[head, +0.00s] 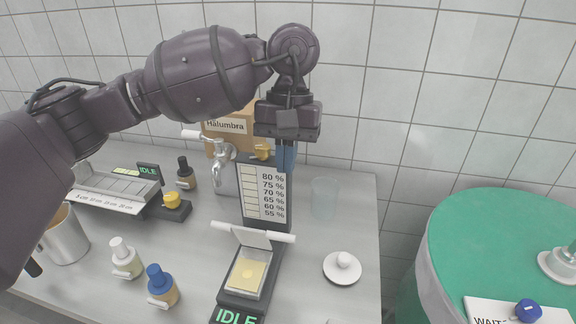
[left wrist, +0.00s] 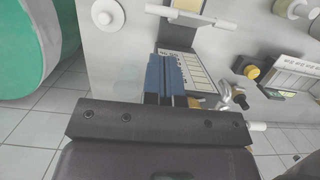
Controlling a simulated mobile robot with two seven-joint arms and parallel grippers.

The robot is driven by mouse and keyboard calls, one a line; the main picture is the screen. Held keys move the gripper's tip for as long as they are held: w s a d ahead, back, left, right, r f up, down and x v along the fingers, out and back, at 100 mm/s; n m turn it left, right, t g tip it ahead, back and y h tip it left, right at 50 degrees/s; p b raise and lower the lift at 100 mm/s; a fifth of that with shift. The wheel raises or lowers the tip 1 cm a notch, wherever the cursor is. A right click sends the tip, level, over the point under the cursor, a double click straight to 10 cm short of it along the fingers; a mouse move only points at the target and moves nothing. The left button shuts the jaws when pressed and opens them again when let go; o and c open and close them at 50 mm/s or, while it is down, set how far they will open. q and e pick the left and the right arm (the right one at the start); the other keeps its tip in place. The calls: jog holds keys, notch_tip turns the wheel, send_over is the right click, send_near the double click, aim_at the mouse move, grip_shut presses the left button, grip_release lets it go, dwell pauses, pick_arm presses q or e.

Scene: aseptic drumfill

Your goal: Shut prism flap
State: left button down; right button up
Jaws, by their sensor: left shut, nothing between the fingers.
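The refractometer stands mid-table, with a percent scale panel (head: 264,196) at its back and an IDLE display (head: 236,316) at its front. Its prism flap (head: 251,237) is open, tilted up behind the yellowish prism plate (head: 247,274). A white bar sticks out on both sides of the flap's upper edge; this bar (left wrist: 192,16) also shows at the top of the left wrist view. My left gripper (head: 286,158) points down over the top of the scale panel, apart from the flap. Its blue fingers (left wrist: 166,78) are shut and empty. My right gripper is not in view.
A clear beaker (head: 324,199) and a white lid (head: 342,267) stand right of the refractometer. A metal tap (head: 222,152) and a Halumbra box (head: 228,128) are behind. Dropper bottles (head: 161,284) and a metal mug (head: 65,238) stand left. A green-topped drum (head: 500,235) is far right.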

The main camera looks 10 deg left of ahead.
aim_at(281, 239)
pick_arm(q)
jog(key=x, duration=1.2)
jog(key=shift+p, duration=0.35)
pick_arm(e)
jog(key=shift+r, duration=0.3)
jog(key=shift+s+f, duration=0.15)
pick_arm(q)
jog(key=shift+s+f+b, duration=0.15)
jog(key=shift+s+b, duration=0.05)
jog(key=shift+b, duration=0.1)
jog(key=shift+s+t, duration=0.25)
jog(key=shift+t, duration=0.05)
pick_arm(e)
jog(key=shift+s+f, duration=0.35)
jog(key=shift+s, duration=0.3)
pick_arm(q)
jog(key=shift+s+f+b, duration=0.1)
jog(key=shift+b, duration=0.25)
